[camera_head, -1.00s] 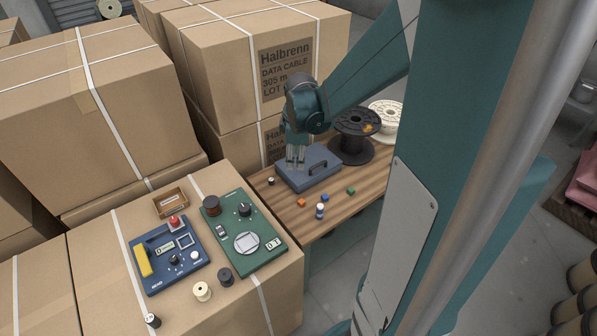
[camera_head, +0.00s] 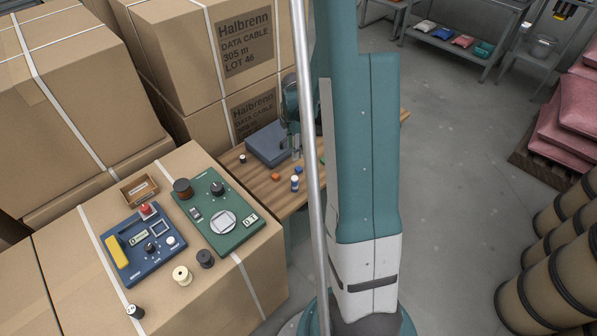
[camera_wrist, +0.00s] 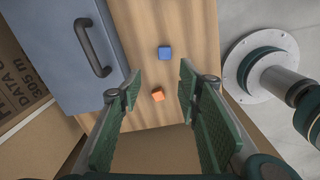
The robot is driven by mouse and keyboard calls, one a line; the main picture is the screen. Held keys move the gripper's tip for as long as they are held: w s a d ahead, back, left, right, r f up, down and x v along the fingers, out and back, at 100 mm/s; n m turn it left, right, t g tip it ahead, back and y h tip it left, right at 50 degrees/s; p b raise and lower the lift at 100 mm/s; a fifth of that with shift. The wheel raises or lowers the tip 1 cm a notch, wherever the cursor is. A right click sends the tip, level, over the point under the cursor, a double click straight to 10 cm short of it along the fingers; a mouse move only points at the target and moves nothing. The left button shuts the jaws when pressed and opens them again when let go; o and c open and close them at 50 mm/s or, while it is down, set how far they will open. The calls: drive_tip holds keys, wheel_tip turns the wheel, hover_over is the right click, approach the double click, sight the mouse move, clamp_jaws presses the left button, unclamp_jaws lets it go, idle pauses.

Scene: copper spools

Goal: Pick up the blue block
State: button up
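The blue block (camera_wrist: 165,53) lies on the wooden table top in the wrist view, above and beyond the open fingertips. In the head view my gripper is partly hidden behind my own body, over the table just behind the blue block.
A blue-grey case (camera_wrist: 62,55) with a dark handle lies left of the blocks in the wrist view. A small white-and-blue object (camera_head: 294,183) stands close to the blocks. Tall cartons (camera_head: 217,45) border the table. A carton with two instrument panels (camera_head: 222,212) stands in front.

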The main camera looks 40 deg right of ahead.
sight(300, 167)
drive_tip(key=shift+n, duration=0.5)
drive_tip(key=shift+s+d+f, duration=0.15)
drive_tip(key=shift+d+f, duration=0.2)
drive_tip(key=shift+f, duration=0.3)
drive_tip(key=shift+s+d+f, duration=0.15)
drive_tip(key=shift+d+f, duration=0.25)
drive_tip(key=shift+f, duration=0.2)
drive_tip(key=shift+s+d+f, duration=0.15)
drive_tip(key=shift+d+f, duration=0.2)
drive_tip(key=shift+f, duration=0.3)
drive_tip(key=shift+f+b, duration=0.45)
drive_tip(key=shift+f, duration=0.85)
drive_tip(key=shift+s+f+b, duration=0.1)
drive_tip(key=shift+f+b, duration=0.85)
drive_tip(key=shift+f, duration=1.65)
drive_tip(key=c, duration=0.8)
